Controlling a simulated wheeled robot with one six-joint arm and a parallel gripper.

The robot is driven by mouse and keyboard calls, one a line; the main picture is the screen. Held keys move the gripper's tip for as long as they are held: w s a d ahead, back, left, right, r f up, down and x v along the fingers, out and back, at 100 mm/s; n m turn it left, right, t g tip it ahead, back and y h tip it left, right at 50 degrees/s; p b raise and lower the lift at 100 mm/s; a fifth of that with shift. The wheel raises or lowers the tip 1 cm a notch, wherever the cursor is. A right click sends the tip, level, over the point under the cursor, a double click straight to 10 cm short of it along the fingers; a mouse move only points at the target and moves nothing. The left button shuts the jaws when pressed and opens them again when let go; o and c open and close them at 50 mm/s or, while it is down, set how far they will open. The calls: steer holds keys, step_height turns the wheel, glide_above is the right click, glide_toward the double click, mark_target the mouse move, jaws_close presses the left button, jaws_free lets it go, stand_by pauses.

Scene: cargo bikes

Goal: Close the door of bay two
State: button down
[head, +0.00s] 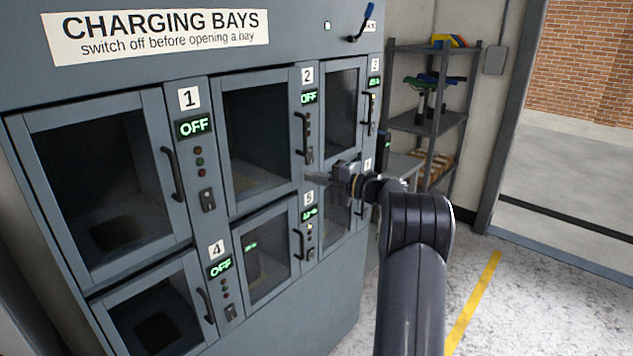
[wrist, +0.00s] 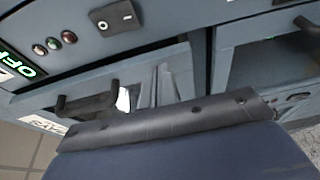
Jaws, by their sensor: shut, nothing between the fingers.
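The door of bay two (head: 262,140) is the top middle glazed door in the head view, left of the "2" label (head: 307,76) and a green OFF display (head: 309,97). My gripper (head: 322,178) is shut and empty near the door's lower right corner; contact is unclear. Its grey fingers show in the wrist view (wrist: 158,88).
Bay one (head: 105,190), bay four (head: 155,320) and bay five (head: 265,255) surround it. A rocker switch (wrist: 115,17) sits beside indicator lamps. A shelf rack (head: 428,120) stands to the right. The floor (head: 540,310) at lower right is clear.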

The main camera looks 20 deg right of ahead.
steer(key=shift+w+a, duration=0.2)
steer(key=shift+w, duration=0.9)
